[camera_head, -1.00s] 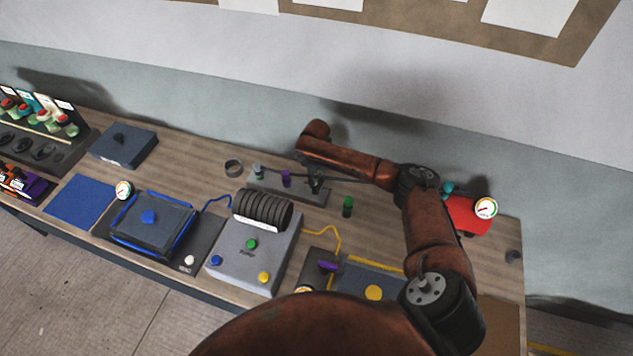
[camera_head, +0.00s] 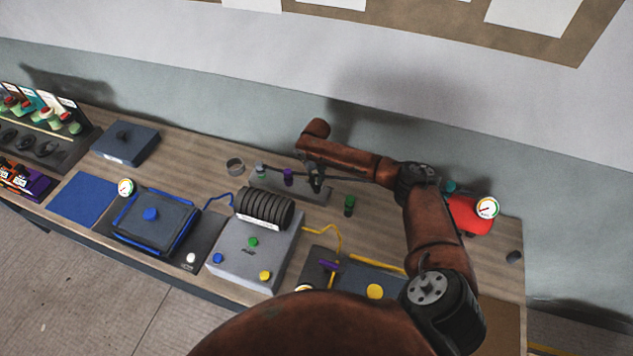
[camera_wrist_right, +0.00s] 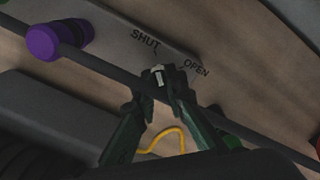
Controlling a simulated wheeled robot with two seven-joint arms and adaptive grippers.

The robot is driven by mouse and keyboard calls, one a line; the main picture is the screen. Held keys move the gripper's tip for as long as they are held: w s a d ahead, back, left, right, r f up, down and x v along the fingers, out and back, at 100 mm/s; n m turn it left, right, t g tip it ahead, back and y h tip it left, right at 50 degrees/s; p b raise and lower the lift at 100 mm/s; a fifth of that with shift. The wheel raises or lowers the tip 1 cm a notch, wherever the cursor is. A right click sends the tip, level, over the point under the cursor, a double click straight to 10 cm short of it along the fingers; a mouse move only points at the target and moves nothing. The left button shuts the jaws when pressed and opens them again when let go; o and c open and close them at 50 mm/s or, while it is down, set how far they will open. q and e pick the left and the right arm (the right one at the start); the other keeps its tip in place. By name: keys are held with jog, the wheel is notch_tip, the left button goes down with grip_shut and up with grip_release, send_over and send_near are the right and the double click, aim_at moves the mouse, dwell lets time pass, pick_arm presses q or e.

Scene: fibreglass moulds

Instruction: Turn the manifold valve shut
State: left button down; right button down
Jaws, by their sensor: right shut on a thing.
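The manifold (camera_head: 262,184) is a grey plate with a dark pipe along it, at the back of the bench. In the right wrist view its plate (camera_wrist_right: 110,22) carries the words SHUT and OPEN. My right gripper (camera_head: 315,186) is over the right part of the plate. In the wrist view the right gripper (camera_wrist_right: 164,82) is shut on the valve handle (camera_wrist_right: 158,74). Only a small pale part of the handle shows between the dark fingertips, just below the SHUT mark and left of OPEN. The fingers hide the rest, so its exact angle is unclear. My left gripper is out of view.
A purple-capped fitting (camera_head: 288,176) stands left of the gripper, and a green-topped one (camera_head: 349,204) stands to the right. A grey pump box (camera_head: 240,262) and a blue-edged mould (camera_head: 155,222) are in front. A red tank (camera_head: 466,212) with a gauge is at right.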

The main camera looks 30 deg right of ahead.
aim_at(317, 184)
jog(key=shift+s, duration=0.1)
dwell(0.4)
jog(key=c, duration=2)
grip_release()
jog(key=shift+o, duration=0.2)
notch_tip(317, 184, up, 12)
